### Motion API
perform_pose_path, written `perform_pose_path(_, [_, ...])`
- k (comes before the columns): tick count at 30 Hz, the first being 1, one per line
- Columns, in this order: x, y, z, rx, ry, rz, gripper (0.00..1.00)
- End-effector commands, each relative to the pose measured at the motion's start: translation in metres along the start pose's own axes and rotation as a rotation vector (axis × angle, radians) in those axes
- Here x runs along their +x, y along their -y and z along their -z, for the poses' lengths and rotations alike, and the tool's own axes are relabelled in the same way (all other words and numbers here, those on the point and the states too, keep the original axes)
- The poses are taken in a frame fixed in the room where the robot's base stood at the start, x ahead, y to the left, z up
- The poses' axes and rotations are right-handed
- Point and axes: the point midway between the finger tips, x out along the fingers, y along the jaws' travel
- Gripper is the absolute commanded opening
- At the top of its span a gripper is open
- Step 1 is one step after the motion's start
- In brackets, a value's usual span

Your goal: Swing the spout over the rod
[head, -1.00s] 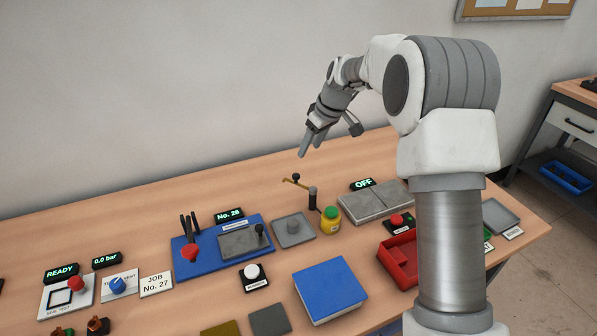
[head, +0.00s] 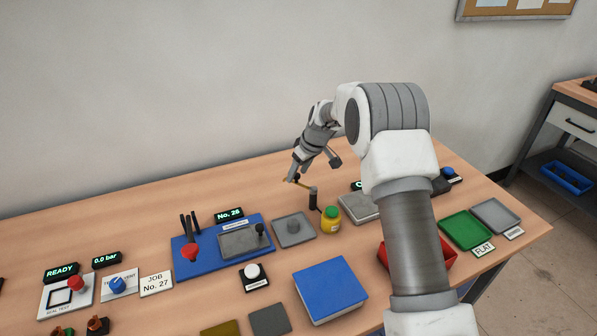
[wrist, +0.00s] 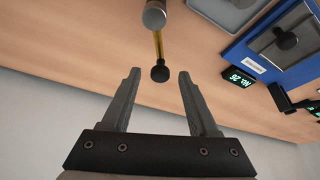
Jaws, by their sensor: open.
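The spout is a thin brass arm (head: 302,186) on a dark upright post (head: 312,199), with a black knob at its free end. In the wrist view the knob (wrist: 159,74) lies between my two fingertips, apart from both, and the brass arm (wrist: 158,46) runs from it to the post top (wrist: 154,16). My gripper (head: 291,178) is open, pointing down at the knob, and partly hides it in the head view. No part is labelled as the rod; a grey plate with a short round stub (head: 293,226) sits in front of the spout.
A yellow jar with a green lid (head: 330,221) stands close to the post. Table behind the spout is clear.

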Motion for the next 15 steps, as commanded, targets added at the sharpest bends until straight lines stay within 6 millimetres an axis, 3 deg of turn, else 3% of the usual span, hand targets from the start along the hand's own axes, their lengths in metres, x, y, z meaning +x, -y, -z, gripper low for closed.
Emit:
perform_pose_path(1, [-0.0002,0.0000,0.0000,0.000,0.000,0.000,0.60])
perform_pose_path(11, [-0.0004,-0.0001,-0.0001,0.000,0.000,0.000,0.01])
perform_pose_path(15, [-0.0005,-0.0002,-0.0002,0.000,0.000,0.000,0.00])
